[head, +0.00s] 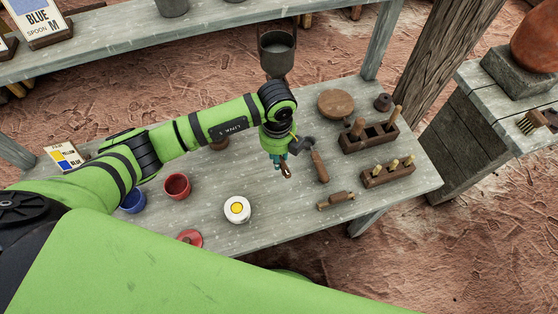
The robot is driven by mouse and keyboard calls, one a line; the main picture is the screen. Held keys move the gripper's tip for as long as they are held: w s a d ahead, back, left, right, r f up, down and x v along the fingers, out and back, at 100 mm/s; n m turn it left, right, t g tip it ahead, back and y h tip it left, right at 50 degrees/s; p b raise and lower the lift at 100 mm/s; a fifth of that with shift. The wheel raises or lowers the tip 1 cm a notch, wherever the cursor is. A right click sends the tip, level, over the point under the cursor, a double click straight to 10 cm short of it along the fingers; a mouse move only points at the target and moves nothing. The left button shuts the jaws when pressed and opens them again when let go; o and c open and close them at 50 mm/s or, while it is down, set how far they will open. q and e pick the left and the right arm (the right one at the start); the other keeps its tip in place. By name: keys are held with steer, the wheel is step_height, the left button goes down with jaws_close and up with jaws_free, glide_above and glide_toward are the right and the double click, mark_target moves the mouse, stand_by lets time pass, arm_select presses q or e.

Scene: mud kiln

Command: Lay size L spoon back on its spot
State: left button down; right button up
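My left gripper (281,161) points down over the middle of the grey table, at the end of the green arm. A small brown piece (287,172) shows at its fingertips. It may be part of a spoon, but I cannot tell whether the fingers are shut on it. No size L spoon can be made out for sure. A wooden-handled tool (320,167) with a dark head lies just right of the gripper. A card reading "BLUE SPOON M" (45,22) stands on the back shelf. My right gripper is not in view.
The slotted wooden block (352,145) and a small rack (374,182) stand right, near a wooden roller (335,201). A grey metal pot (275,62) is behind.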

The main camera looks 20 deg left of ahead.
mark_target(278, 177)
arm_select(q)
steer(key=shift+f+b, duration=0.45)
steer(key=shift+f, duration=0.2)
steer(key=shift+f+b, duration=0.3)
steer(key=shift+f, duration=0.05)
steer(key=shift+f+b, duration=2.55)
steer(key=shift+f, duration=0.6)
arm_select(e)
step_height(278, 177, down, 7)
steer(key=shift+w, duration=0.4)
arm_select(q)
steer(key=shift+f, duration=0.2)
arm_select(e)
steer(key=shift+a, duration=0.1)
arm_select(q)
steer(key=shift+c, duration=1.9)
jaws_free()
steer(key=shift+r+p, duration=2.4)
steer(key=shift+r, duration=0.7)
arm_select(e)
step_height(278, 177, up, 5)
